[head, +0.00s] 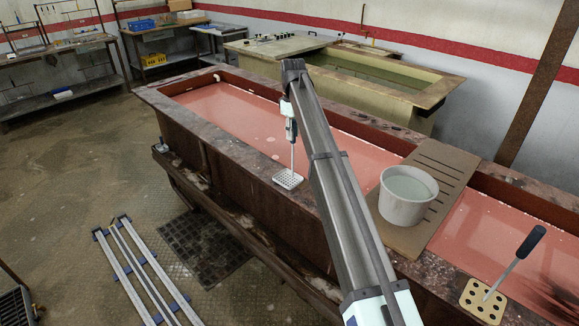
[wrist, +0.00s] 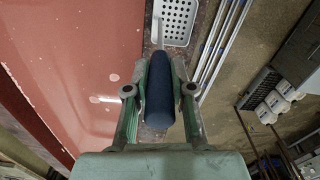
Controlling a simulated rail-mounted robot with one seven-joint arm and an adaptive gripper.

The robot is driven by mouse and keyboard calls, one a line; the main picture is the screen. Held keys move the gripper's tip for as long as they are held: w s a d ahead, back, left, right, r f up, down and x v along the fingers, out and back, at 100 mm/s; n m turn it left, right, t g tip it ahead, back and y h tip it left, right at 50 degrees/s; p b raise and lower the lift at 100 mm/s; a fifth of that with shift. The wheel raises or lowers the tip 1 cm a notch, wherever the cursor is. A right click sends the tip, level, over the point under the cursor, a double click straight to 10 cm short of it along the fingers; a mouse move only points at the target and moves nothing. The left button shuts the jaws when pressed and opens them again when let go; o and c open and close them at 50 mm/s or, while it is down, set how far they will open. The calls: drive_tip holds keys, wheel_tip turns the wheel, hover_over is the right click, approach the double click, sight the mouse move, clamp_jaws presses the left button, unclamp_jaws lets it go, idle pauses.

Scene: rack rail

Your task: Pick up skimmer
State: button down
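A skimmer with a white perforated plate (head: 288,180) is at the near rim of the long pink-filled tank. Its thin rod rises steeply to my gripper (head: 291,122). In the wrist view its thick dark blue handle (wrist: 160,90) lies between the two fingers of my gripper (wrist: 160,78). The fingers look closed against both sides of the handle. The plate also shows at the top of the wrist view (wrist: 173,22). I cannot tell whether the plate touches the rim. A second skimmer with a yellow perforated plate (head: 484,301) and a black handle is at the lower right.
A grey bucket (head: 406,196) of pale liquid stands on a slotted brown board (head: 440,170) across the tank (head: 215,130). Metal rails (head: 135,272) lie on the floor at left. Another tank (head: 400,85) and workbenches (head: 60,88) stand behind. Floor left of the tank is mostly clear.

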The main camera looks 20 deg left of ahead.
drive_tip(key=shift+r, duration=0.15)
drive_tip(key=shift+r+b, duration=0.3)
drive_tip(key=shift+r, duration=0.35)
wheel_tip(320, 180, up, 22)
drive_tip(key=p, duration=0.3)
drive_tip(key=shift+f, duration=0.25)
drive_tip(key=shift+p, duration=0.4)
